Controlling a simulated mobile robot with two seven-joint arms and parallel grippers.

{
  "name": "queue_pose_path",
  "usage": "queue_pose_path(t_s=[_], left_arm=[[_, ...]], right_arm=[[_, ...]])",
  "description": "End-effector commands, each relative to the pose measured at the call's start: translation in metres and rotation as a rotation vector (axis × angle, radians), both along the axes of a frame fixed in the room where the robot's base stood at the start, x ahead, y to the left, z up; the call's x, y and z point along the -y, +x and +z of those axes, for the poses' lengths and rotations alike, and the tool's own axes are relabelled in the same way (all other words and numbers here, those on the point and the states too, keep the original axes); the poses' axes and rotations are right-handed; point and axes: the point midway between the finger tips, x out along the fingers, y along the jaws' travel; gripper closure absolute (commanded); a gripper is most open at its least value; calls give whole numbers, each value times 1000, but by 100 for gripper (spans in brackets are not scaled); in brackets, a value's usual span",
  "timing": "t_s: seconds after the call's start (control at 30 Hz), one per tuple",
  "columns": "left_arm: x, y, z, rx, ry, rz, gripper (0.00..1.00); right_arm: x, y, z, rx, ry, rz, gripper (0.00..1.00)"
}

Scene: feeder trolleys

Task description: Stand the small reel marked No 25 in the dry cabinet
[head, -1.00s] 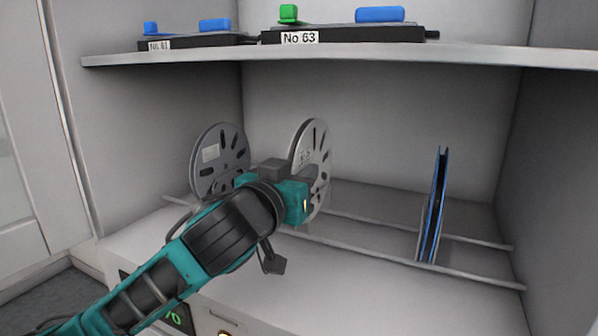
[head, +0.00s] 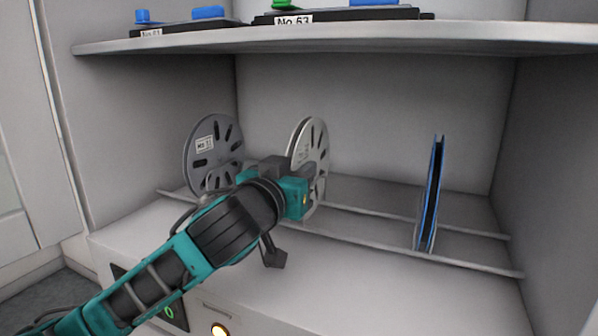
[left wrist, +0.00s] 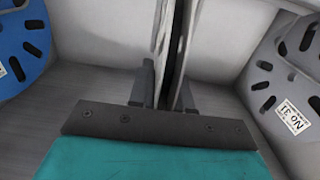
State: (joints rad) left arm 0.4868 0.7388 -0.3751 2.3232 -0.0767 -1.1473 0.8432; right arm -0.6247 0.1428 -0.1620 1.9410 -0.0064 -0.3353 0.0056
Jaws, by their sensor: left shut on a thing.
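My left gripper (head: 298,182) is shut on a pale grey reel (head: 313,142) that stands upright between the cabinet walls, over the rack rails. Its label is too small to read in the head view. In the left wrist view the held reel (left wrist: 175,40) shows edge-on between the fingers (left wrist: 165,92). The gripper hides the reel's lower part, so I cannot tell for sure whether it rests on the rails. The dry cabinet (head: 380,105) is open in front of me. My right gripper is not in view.
A darker grey reel (head: 207,160), marked No 31 in the left wrist view (left wrist: 297,118), stands on the left. A blue reel (head: 431,195) stands on the right, with free rail (head: 370,226) between. Feeders, one marked No 63 (head: 340,15), lie on the shelf (head: 340,37) above.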

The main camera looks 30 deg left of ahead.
Motion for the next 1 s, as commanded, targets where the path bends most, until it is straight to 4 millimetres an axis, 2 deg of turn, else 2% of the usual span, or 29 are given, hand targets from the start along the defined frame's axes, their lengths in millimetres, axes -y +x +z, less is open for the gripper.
queue_pose_path(t_s=[0.33,0.37,0.63,1.0], left_arm=[[0,-1,-2,2,0,0,100],[0,-1,-2,2,0,0,79],[0,-1,-2,1,0,0,53],[0,1,-3,-2,-1,-1,52]], right_arm=[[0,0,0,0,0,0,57],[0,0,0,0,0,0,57],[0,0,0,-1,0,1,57],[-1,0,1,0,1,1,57]])
